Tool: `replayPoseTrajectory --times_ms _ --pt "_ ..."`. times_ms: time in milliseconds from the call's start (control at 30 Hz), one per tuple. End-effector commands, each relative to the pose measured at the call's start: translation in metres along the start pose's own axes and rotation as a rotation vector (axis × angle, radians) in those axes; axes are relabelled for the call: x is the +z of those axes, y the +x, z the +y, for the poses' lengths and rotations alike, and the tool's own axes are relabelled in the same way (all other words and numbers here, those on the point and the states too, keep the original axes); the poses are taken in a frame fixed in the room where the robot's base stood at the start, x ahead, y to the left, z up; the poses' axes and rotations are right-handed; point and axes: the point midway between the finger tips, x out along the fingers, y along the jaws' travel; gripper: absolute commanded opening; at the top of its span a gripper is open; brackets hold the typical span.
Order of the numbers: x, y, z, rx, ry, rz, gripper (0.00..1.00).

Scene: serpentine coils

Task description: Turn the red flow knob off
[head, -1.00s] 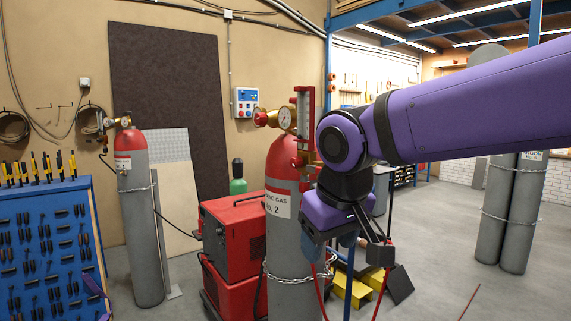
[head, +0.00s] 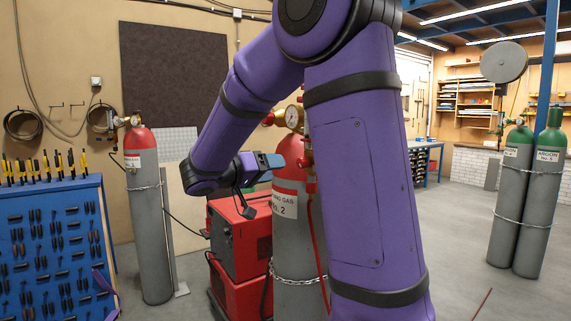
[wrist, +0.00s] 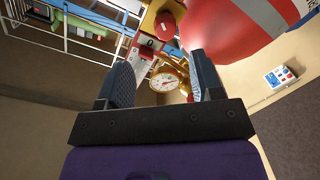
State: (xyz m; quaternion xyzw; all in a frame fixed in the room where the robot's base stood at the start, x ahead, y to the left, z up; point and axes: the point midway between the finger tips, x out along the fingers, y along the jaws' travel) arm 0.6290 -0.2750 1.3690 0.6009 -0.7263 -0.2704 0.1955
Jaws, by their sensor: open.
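The gas cylinder No. 2 (head: 286,208) stands upright with a red top and a brass regulator gauge (head: 293,117). The gauge (wrist: 164,82) also shows between my fingers in the wrist view. A red knob-like part (wrist: 165,25) lies beyond the fingertips, beside the flow tube fittings. I cannot tell for sure that it is the flow knob. My arm hides much of the flow fittings in the head view. My gripper (head: 262,180) is left of the cylinder, pointing right.
A red welding machine (head: 238,240) stands left of the cylinder, which a chain (head: 295,280) wraps. Another red-topped cylinder (head: 148,220) stands further left, and a blue tool rack (head: 50,250) at far left. Green-topped cylinders (head: 530,200) stand at right.

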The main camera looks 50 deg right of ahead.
Motion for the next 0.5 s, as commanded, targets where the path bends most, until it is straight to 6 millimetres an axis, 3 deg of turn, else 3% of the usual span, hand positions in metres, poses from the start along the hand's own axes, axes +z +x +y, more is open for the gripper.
replayPoseTrajectory --times_ms 267,500 --pt "-0.007 0.015 -0.005 0.023 0.036 0.039 0.60" --pt "-0.008 0.056 -0.004 0.023 0.034 0.036 0.60"
